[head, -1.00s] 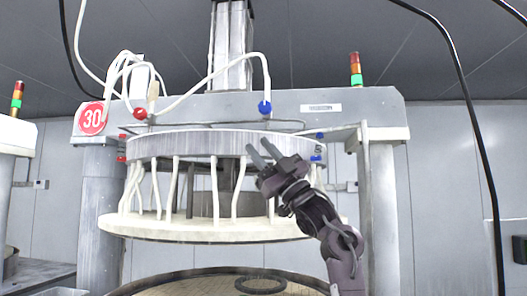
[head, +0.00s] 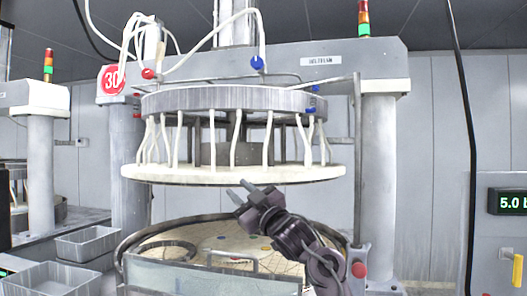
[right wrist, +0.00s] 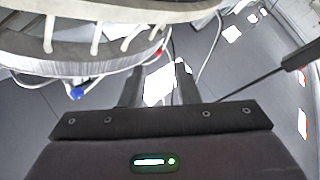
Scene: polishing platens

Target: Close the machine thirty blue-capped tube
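The machine with the red 30 sign (head: 112,79) stands in the middle of the head view. A white tube (head: 208,42) runs along its top beam and ends in a blue cap (head: 257,64) on the beam's front. The blue cap also shows at the left of the right wrist view (right wrist: 77,92). My right gripper (head: 238,190) is in front of the machine, well below the cap and just under the pale upper disc in the picture. Its two fingers are apart with nothing between them; it also shows open in the right wrist view (right wrist: 160,82). My left gripper is not in view.
The pale upper disc (head: 190,173) hangs above a round lower basin (head: 129,241). Blue valves (head: 311,110) sit by the ring's right side. Grey bins (head: 88,243) stand at left. A red button (head: 359,270) is at lower right, and a display (head: 508,201) is at far right.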

